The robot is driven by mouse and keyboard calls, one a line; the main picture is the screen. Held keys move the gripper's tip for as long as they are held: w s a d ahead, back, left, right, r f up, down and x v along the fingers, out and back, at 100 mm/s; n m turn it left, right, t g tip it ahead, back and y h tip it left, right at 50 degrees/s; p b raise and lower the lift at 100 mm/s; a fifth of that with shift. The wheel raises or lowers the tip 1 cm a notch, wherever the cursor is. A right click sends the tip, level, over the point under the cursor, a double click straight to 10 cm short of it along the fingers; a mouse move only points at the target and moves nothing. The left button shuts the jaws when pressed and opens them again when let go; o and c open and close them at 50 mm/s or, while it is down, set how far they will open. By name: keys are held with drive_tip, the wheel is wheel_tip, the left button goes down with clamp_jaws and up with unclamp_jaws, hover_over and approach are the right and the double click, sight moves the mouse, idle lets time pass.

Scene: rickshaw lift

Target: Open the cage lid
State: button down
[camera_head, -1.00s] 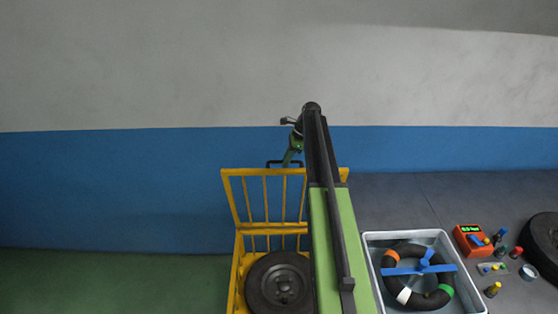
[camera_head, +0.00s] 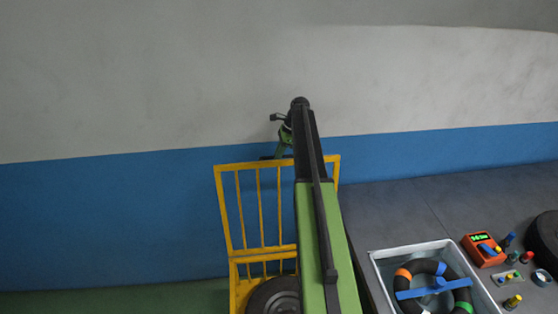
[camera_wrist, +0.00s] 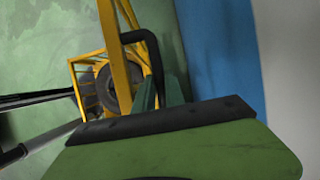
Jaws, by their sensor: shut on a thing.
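The cage lid (camera_head: 258,208) is a yellow barred frame. In the head view it stands raised, roughly upright, at the far side of the yellow cage (camera_head: 238,288). A black wheel (camera_head: 274,296) lies in the cage. My gripper (camera_head: 286,148) is at the lid's top edge, partly behind my arm. In the wrist view my gripper (camera_wrist: 162,94) is shut on the black lid handle (camera_wrist: 136,36), with its green fingers around one leg. The yellow lid bars (camera_wrist: 118,60) and the wheel (camera_wrist: 104,78) show beyond.
A blue and grey wall (camera_head: 110,215) rises close behind the lid. To the right, a grey bench (camera_head: 400,215) holds a metal basin (camera_head: 380,262) with a black tube and blue valve tool, an orange meter (camera_head: 483,250) and several small bottles. Green floor (camera_head: 110,303) is open at left.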

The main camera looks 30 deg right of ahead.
drive_tip(key=shift+w, duration=0.45)
drive_tip(key=c, duration=1.4)
unclamp_jaws()
drive_tip(key=shift+s+r, duration=0.15)
drive_tip(key=shift+s, duration=0.1)
drive_tip(key=shift+w, duration=0.1)
